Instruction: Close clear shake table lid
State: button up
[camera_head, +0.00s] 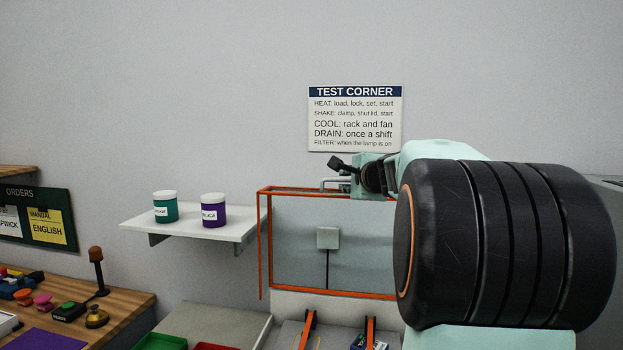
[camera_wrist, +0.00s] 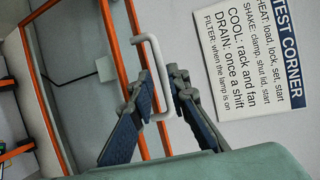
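The clear shake table lid (camera_head: 300,250) has an orange frame and stands raised, nearly upright, against the back wall. Its pale handle (camera_head: 330,183) is at the top edge. In the wrist view the handle (camera_wrist: 158,60) runs between the two fingers of my gripper (camera_wrist: 158,85), with a gap visible between the fingers, so my gripper is open. The lid's orange frame (camera_wrist: 117,45) passes behind the left finger. In the head view my gripper (camera_head: 345,168) is at the handle, and my arm hides the lid's right side.
Two orange-topped clamps (camera_head: 308,328) stand on the shake table below the lid. A wall shelf (camera_head: 190,225) at left holds a teal jar (camera_head: 165,208) and a purple jar (camera_head: 213,211). A wooden bench (camera_head: 125,306) with small items is at lower left. A sign (camera_head: 355,120) hangs above.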

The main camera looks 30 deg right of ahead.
aim_at(341, 180)
jog(key=shift+p+x, duration=0.65)
jog(key=shift+x, duration=2.25)
jog(key=shift+c, duration=0.3)
grip_shut()
